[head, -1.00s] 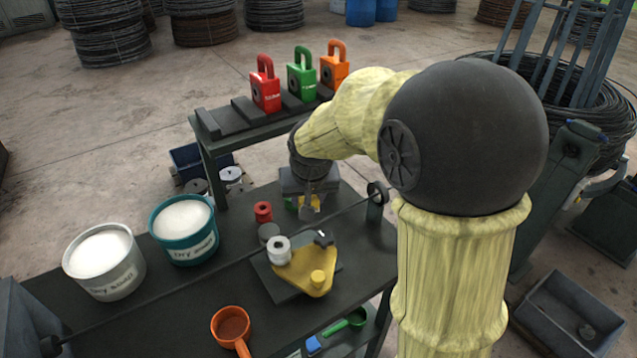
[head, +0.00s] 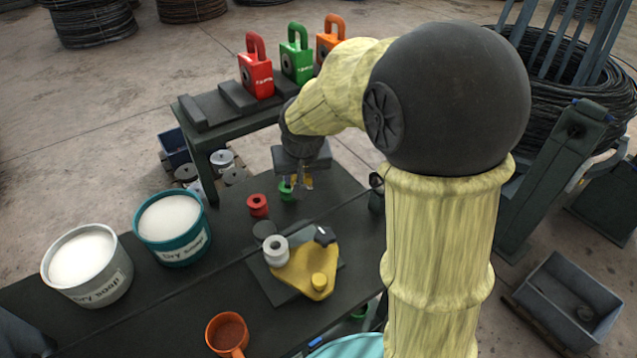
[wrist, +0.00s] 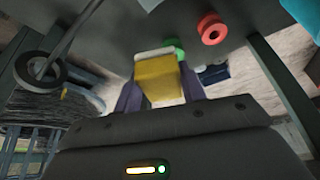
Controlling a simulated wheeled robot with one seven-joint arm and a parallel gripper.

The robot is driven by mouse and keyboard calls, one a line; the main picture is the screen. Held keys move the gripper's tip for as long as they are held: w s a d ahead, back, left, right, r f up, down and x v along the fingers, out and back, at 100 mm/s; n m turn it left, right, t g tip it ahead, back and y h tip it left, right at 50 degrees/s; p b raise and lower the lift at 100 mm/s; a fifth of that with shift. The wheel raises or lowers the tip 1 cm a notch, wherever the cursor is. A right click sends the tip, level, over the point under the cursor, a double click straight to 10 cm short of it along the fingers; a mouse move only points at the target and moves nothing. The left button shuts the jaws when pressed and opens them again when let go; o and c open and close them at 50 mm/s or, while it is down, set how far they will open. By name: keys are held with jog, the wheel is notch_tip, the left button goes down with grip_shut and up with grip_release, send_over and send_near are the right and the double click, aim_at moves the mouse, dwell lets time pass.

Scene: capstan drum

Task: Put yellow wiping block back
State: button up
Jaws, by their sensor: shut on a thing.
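The yellow wiping block (wrist: 158,78) is between the two fingers of my gripper (wrist: 157,92) in the wrist view, with a pale strip along its far edge. My gripper is shut on it. In the head view my gripper (head: 298,181) hangs over the far part of the dark bench (head: 335,205), beside a green spool (head: 286,191). The block is mostly hidden there by the gripper. I cannot tell its exact height above the bench.
A red spool (head: 258,206) stands left of my gripper. A yellow plate (head: 300,268) with a white roller (head: 275,250) lies nearer. Two soap buckets (head: 172,225) stand at left. Padlocks (head: 297,62) stand on a raised shelf (head: 215,118) behind. An orange cup (head: 227,333) is in front.

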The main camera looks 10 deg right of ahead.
notch_tip(320, 180, down, 5)
jog(key=shift+b, duration=1.2)
jog(key=p, duration=0.2)
send_near(319, 181)
jog(key=f, duration=0.1)
jog(key=a+f, duration=0.1)
jog(key=f, duration=0.1)
jog(key=shift+s+a+f, duration=0.15)
jog(key=shift+a+f, duration=0.1)
jog(key=shift+a, duration=0.05)
jog(key=shift+w+d+f, duration=0.2)
jog(key=shift+w+f, duration=0.05)
jog(key=shift+w, duration=0.15)
jog(key=shift+w+d+f+p, duration=0.45)
jog(key=shift+w+d+f, duration=0.35)
jog(key=shift+w+f, duration=0.2)
jog(key=shift+s+a+r, duration=0.1)
jog(key=shift+a, duration=0.05)
